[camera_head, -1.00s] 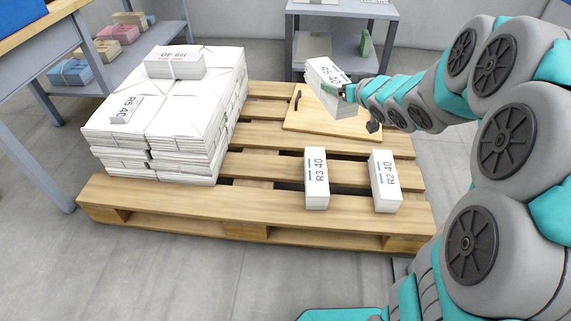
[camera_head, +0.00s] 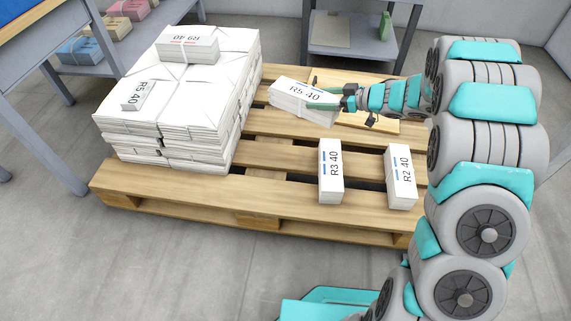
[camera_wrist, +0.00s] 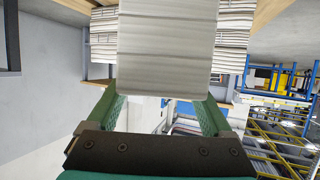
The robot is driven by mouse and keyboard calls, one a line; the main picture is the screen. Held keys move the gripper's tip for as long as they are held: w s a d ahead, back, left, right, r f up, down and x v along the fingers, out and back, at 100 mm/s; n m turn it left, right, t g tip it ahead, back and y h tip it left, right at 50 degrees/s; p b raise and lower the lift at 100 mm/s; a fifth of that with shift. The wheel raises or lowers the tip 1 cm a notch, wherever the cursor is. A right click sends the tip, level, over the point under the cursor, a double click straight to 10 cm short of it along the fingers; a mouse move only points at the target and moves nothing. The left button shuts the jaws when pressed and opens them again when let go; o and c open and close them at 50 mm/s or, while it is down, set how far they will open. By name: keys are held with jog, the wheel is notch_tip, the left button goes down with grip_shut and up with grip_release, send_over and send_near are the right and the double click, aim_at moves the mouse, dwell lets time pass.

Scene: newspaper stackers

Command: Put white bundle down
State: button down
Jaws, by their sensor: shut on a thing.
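My gripper (camera_head: 337,101) is shut on a white bundle (camera_head: 295,92) marked R5 40, gripping its right end. The bundle is over the back part of the wooden pallet (camera_head: 170,190); I cannot tell for sure whether it touches the slats. In the wrist view the held bundle (camera_wrist: 167,45) fills the top middle, between the green fingers of my gripper (camera_wrist: 165,108). Two more white bundles lie on the pallet, one marked R3 40 (camera_head: 330,165) and one marked R2 40 (camera_head: 400,172).
A tall stack of white bundles (camera_head: 182,125) stands on the pallet's left, with another bundle (camera_head: 188,49) on top. A wooden board (camera_head: 378,127) lies behind the loose bundles. A grey shelf (camera_head: 352,52) stands behind. Coloured bundles (camera_head: 80,50) sit on a left shelf.

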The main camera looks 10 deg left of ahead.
jog(key=s+a+f+n+g+y, duration=0.1)
jog(key=s+a+f+n+g, duration=0.4)
jog(key=s+f, duration=0.15)
jog(key=shift+s+d+f+b, duration=0.1)
jog(key=shift+s+f+b, duration=0.05)
jog(key=shift+f, duration=1.5)
jog(key=shift+s+d+f+b, duration=0.1)
jog(key=shift+s+f+b, duration=0.1)
jog(key=shift+f, duration=1.5)
jog(key=shift+s+d+f+b, duration=0.1)
jog(key=shift+s+f+b, duration=0.05)
jog(key=shift+f, duration=1.5)
jog(key=shift+f, duration=0.15)
grip_release()
jog(key=shift+r, duration=0.2)
jog(key=p+v, duration=0.2)
jog(key=v, duration=0.9)
jog(key=shift+d, duration=0.45)
